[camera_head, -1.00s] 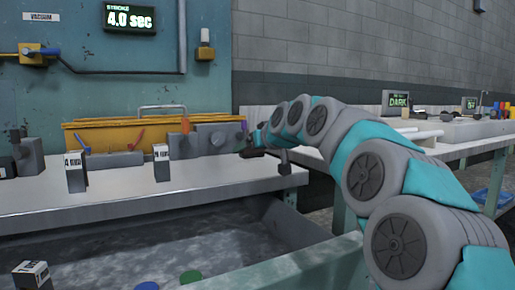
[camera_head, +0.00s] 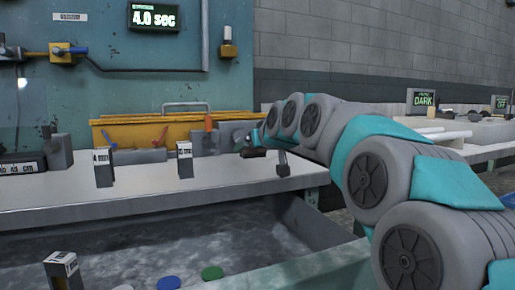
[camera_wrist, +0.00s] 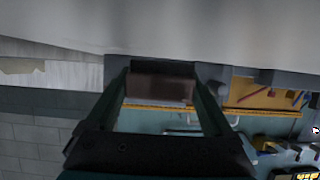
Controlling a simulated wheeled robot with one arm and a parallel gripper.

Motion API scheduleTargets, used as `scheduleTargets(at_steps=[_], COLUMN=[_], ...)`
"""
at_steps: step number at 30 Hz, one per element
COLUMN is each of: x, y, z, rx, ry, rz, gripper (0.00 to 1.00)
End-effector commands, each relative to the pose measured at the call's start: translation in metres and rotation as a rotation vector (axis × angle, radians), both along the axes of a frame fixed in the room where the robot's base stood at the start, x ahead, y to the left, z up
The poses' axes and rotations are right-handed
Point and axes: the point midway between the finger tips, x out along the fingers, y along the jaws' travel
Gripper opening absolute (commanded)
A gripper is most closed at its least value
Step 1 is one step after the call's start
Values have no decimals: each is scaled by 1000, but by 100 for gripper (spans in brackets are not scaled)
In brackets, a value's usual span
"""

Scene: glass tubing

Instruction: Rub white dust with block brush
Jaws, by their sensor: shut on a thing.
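My gripper (camera_wrist: 160,88) is shut on a brown block, the block brush (camera_wrist: 160,86), which sits between its two fingers in the wrist view. In the head view, my gripper is small and partly hidden at the far end of my arm. A dark piece (camera_head: 254,153) shows there, low over the right part of the pale bench top (camera_head: 225,172). I cannot tell whether the brush touches the bench. I cannot make out the white dust in either view.
An orange tray (camera_head: 135,133) stands along the back of the bench. Small labelled boxes (camera_head: 103,167) (camera_head: 185,160) stand upright at the front. A grey sunken basin (camera_head: 235,240) with coloured discs (camera_head: 212,272) lies below. Another bench (camera_head: 475,140) stands at the right.

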Motion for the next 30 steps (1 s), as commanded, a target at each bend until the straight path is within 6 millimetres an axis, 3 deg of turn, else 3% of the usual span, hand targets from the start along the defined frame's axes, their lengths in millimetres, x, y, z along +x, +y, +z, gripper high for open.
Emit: scheduleTargets(at_steps=[30], x=[17], y=[-55], z=[-2], rx=[2], ry=[-5], rz=[-2], gripper=[31])
